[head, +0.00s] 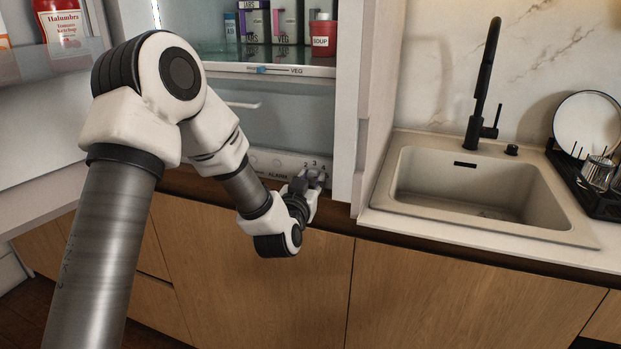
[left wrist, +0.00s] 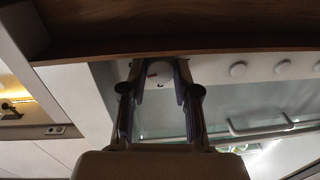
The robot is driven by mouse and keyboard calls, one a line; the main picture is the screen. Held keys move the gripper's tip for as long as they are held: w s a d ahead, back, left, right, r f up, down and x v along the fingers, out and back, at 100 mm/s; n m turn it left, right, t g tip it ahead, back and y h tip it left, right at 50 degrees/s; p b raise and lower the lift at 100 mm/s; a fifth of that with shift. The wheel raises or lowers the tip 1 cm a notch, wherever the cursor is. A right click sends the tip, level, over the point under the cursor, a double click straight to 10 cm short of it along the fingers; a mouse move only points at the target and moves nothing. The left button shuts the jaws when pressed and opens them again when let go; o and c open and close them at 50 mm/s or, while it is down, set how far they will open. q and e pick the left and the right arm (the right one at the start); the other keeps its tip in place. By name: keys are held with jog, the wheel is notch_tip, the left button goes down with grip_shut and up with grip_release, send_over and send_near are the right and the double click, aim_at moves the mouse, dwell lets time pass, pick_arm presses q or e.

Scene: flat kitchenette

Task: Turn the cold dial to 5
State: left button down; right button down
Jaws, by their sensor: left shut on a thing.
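The cold dial (left wrist: 160,70) is a pale round knob with a red mark, seen between my finger tips in the left wrist view. It sits on the white control strip (head: 262,160) at the bottom of the open fridge. In the head view the printed 2, 3 and 4 show just above my left gripper (head: 314,180); the gripper hides the dial and the other numbers. My left gripper, also in the left wrist view (left wrist: 159,72), is shut on the dial from both sides. I cannot read the dial's setting. My right gripper is not in view.
More white knobs (left wrist: 238,69) line the strip, marked ALARM nearby. The fridge's right side wall (head: 349,110) stands close beside the gripper. A drawer with a handle (head: 240,104) is above. A sink (head: 478,185) and dish rack (head: 590,190) are at the right.

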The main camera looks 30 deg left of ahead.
pick_arm(q)
jog(key=shift+m, duration=1.1)
jog(key=c, duration=0.8)
grip_release()
jog(key=shift+f, duration=0.1)
jog(key=shift+c, duration=0.2)
jog(key=v, duration=0.7)
jog(key=shift+s, duration=0.2)
